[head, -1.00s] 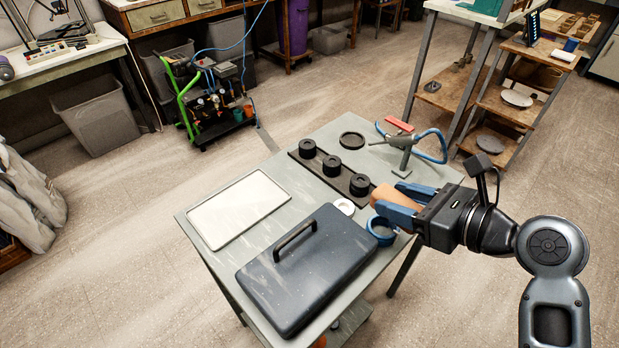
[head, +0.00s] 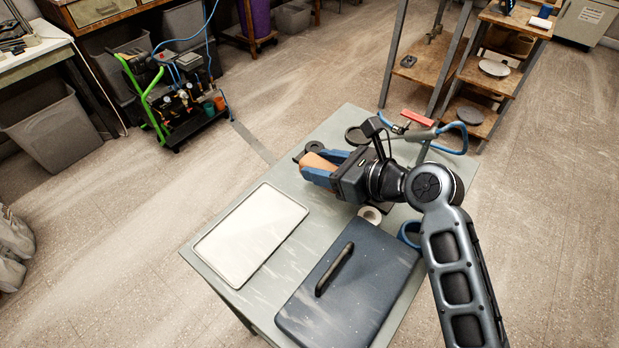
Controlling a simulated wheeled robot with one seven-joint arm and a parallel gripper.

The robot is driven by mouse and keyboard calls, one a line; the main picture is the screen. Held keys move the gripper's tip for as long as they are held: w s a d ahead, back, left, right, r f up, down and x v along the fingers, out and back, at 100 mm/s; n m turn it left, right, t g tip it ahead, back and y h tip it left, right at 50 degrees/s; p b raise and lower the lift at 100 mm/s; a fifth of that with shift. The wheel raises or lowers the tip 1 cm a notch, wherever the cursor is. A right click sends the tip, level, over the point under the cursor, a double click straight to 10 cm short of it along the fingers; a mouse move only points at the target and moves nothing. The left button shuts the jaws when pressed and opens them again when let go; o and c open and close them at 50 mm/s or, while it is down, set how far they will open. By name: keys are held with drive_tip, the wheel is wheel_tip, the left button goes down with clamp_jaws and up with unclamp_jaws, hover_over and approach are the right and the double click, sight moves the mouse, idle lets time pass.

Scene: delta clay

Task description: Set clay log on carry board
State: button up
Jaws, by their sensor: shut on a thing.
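The orange-brown clay log (head: 316,161) is held between the blue fingers of my gripper (head: 320,167), which is shut on it. The gripper is over the back part of the grey table, pointing left. The log appears to be above the table, but its exact height is hard to tell. A pale flat board with a thin dark rim, which looks like the carry board (head: 250,238), lies bare on the table's left side. The gripper and log are behind and to the right of it, apart from it.
A dark slab with a handle (head: 350,290) fills the table's front right. A white ring (head: 370,215) and a blue ring (head: 408,234) are near it. My gripper hides most of the rack of black discs. A red-tipped tool with a blue hose (head: 417,118) stands at the back.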

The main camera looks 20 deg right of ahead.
drive_tip(key=x, duration=0.4)
drive_tip(key=shift+a+f, duration=0.1)
drive_tip(key=shift+f, duration=0.3)
drive_tip(key=shift+f+b, duration=0.3)
drive_tip(key=shift+f, duration=1.65)
drive_tip(key=o, duration=1.3)
drive_tip(key=shift+f, duration=0.15)
